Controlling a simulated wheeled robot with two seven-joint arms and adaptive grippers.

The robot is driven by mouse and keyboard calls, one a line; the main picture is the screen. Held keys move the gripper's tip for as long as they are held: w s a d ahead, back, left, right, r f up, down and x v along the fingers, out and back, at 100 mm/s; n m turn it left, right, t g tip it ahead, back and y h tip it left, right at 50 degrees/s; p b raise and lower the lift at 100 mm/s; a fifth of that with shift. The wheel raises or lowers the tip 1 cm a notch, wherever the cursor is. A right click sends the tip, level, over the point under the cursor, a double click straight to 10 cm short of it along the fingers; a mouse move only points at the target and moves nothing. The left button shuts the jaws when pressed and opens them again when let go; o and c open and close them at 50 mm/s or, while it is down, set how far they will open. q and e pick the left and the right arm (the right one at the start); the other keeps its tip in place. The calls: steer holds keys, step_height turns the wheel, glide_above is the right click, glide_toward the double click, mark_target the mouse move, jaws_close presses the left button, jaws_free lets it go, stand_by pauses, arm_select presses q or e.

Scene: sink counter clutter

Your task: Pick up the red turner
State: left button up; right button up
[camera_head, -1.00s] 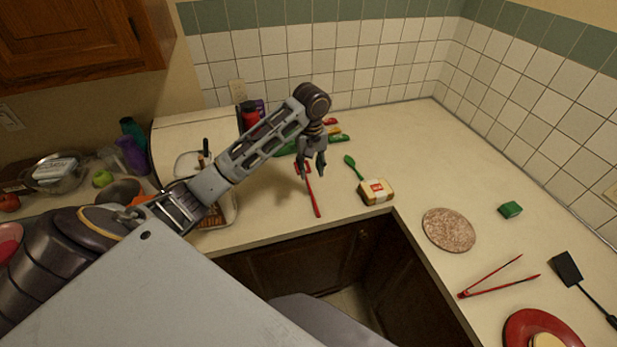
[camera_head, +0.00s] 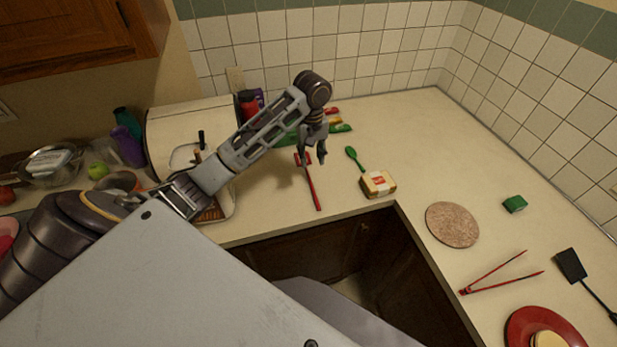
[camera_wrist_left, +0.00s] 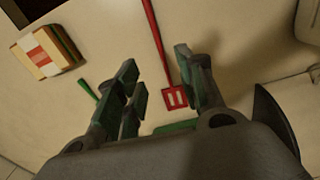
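The red turner (camera_head: 313,188) lies on the counter near its front edge, its slotted head toward the wall and its handle toward the edge. In the left wrist view the slotted head (camera_wrist_left: 175,97) shows between the fingers, with the handle running up the picture. My left gripper (camera_head: 313,160) is open and empty over the head end of the turner. In the left wrist view its fingers (camera_wrist_left: 158,82) stand apart on either side of the turner, not closed on it. My right gripper is not seen.
A bread pack (camera_head: 378,184) and a green spoon (camera_head: 354,157) lie right of the turner. Green and other items (camera_head: 340,128) lie behind the gripper. A round mat (camera_head: 452,224) and red tongs (camera_head: 490,280) lie further right.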

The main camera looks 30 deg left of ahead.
arm_select(q)
steer(key=f, duration=0.2)
glide_above(311, 183)
steer(key=f, duration=0.2)
steer(key=f+b, duration=0.1)
steer(key=f, duration=0.1)
steer(key=shift+s+d, duration=0.2)
steer(key=shift+s, duration=0.1)
steer(key=shift+f, duration=0.75)
steer(key=shift+f, duration=0.1)
steer(key=shift+w+a+f+p, duration=0.15)
steer(key=shift+f+p, duration=0.2)
steer(key=shift+f, duration=0.65)
steer(key=shift+w+f+p, duration=0.1)
steer(key=shift+f+p, duration=0.25)
steer(key=shift+f, duration=1.15)
steer(key=shift+c, duration=0.4)
